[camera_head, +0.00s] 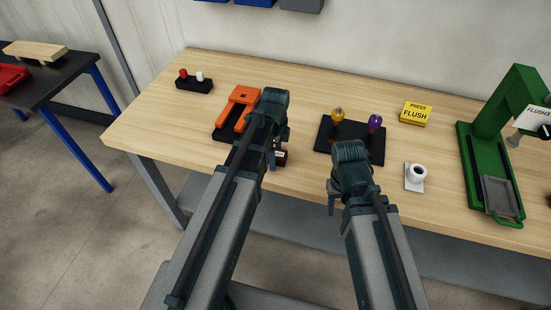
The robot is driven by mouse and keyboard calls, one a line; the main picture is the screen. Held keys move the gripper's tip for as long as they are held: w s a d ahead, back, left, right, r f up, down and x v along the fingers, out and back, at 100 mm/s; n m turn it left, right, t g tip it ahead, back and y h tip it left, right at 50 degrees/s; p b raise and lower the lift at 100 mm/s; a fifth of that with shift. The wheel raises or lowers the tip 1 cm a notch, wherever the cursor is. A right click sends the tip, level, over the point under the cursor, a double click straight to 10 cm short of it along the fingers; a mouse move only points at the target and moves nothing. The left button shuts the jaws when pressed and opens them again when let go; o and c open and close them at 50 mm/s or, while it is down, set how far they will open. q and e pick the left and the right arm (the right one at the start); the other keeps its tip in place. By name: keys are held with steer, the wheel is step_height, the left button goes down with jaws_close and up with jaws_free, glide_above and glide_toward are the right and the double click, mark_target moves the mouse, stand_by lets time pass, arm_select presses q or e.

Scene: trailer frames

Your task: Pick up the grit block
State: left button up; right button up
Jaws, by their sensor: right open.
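I cannot single out the grit block with certainty. Whether the left jaws are open or touch the dark thing is hard to see. My right gripper (332,203) is open, pointing down near the table's front edge, with no object visible in it. Its wrist hides part of the dark mat's front.
A black holder (194,86) stands at the back left.

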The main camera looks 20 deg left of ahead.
arm_select(q)
jaws_close()
stand_by(0.3)
